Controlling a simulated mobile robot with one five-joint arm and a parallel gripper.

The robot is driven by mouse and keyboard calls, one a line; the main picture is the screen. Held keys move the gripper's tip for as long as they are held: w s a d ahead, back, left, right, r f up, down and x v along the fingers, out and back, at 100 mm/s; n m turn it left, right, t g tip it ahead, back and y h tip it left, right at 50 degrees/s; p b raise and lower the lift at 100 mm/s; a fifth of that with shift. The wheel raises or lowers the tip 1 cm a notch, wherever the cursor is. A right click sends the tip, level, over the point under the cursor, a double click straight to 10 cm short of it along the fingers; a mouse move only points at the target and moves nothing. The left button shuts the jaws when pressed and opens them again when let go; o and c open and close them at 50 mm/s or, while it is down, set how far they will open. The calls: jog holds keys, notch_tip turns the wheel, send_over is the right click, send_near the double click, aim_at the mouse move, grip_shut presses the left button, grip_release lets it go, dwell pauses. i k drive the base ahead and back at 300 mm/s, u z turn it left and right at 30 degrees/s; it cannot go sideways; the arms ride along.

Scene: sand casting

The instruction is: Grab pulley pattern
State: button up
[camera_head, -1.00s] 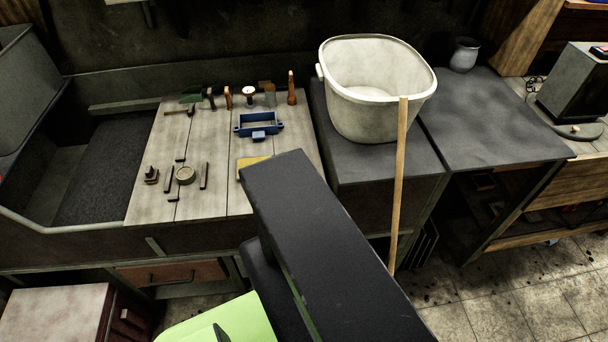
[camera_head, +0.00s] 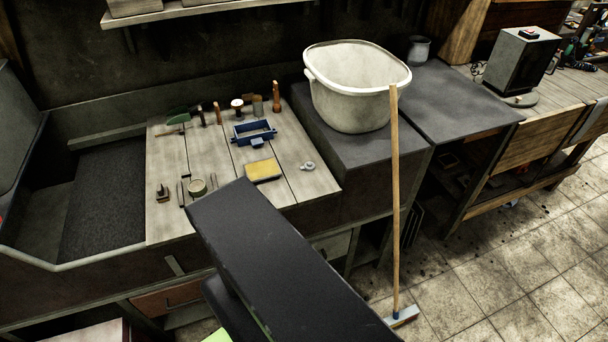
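A small light-grey round piece with a raised hub (camera_head: 308,167) lies alone near the right edge of the wooden bench top (camera_head: 225,160); it may be the pulley pattern. A round, pale greenish piece (camera_head: 197,187) lies at the front left of the same boards, among small dark tools. I cannot tell for certain which is the pulley pattern. My dark arm link crosses the lower middle of the view, in front of the bench's front edge. My gripper does not show.
A blue frame (camera_head: 254,133) and a yellow block (camera_head: 263,171) lie mid-bench. Several hand tools line the back. A large white tub (camera_head: 357,88) stands on a dark cabinet to the right. A broom (camera_head: 395,200) leans before it. Tiled floor (camera_head: 510,260) is open at lower right.

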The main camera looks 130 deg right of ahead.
aim_at(309, 166)
jog(key=z, duration=4.8)
jog(key=i, duration=0.5)
jog(key=u, duration=1.6)
jog(key=k, duration=0.15)
jog(key=u, duration=1.65)
